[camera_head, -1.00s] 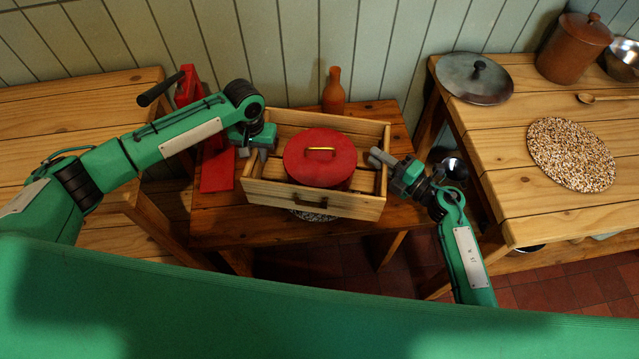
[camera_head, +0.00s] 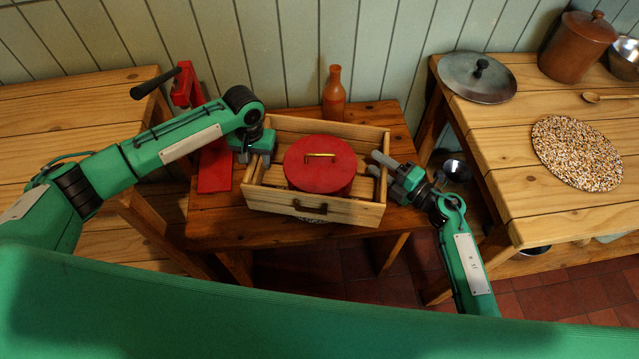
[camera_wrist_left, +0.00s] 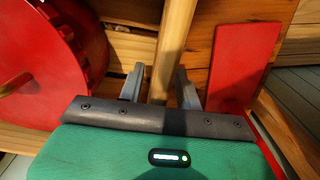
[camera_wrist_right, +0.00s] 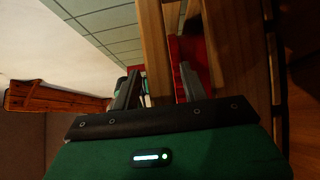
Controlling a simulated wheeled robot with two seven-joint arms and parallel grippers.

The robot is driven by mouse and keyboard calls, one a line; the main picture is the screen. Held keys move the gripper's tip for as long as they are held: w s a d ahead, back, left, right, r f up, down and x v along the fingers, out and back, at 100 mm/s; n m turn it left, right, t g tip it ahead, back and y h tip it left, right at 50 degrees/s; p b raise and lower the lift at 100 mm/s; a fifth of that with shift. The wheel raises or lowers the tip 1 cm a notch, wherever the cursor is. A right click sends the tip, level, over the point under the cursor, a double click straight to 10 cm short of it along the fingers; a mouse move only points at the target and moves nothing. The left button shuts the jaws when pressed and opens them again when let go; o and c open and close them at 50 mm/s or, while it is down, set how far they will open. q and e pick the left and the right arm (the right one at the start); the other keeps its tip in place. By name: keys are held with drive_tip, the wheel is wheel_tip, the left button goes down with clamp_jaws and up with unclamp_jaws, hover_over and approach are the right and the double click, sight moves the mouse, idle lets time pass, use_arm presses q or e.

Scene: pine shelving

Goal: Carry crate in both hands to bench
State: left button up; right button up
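The crate (camera_head: 340,210) is an open pine box with a dark handle on its front. It stands over a low brown table in the middle of the head view; whether it touches the table I cannot tell. A red round pot (camera_head: 319,164) with a brass lid handle sits inside. My left gripper (camera_head: 262,150) has its fingers either side of the crate's left wall, also in the left wrist view (camera_wrist_left: 160,85). My right gripper (camera_head: 379,165) has its fingers either side of the right wall, also in the right wrist view (camera_wrist_right: 158,85). Both appear shut on the walls.
The low table (camera_head: 290,232) also bears an orange bottle (camera_head: 333,95) and a red object (camera_head: 214,168). A pine bench (camera_head: 500,150) at the right carries a lid, a pot and a speckled mat (camera_head: 577,153). Another pine surface (camera_head: 50,120) at the left looks clear.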

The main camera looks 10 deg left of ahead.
use_arm(q)
drive_tip(key=shift+r, duration=0.1)
wheel_tip(320, 180, up, 7)
drive_tip(key=shift+f, duration=0.1)
use_arm(e)
drive_tip(key=shift+a, duration=0.1)
use_arm(q)
drive_tip(key=shift+r, duration=0.2)
use_arm(e)
drive_tip(key=v, duration=0.7)
drive_tip(key=shift+d, duration=0.25)
drive_tip(key=shift+s, duration=0.1)
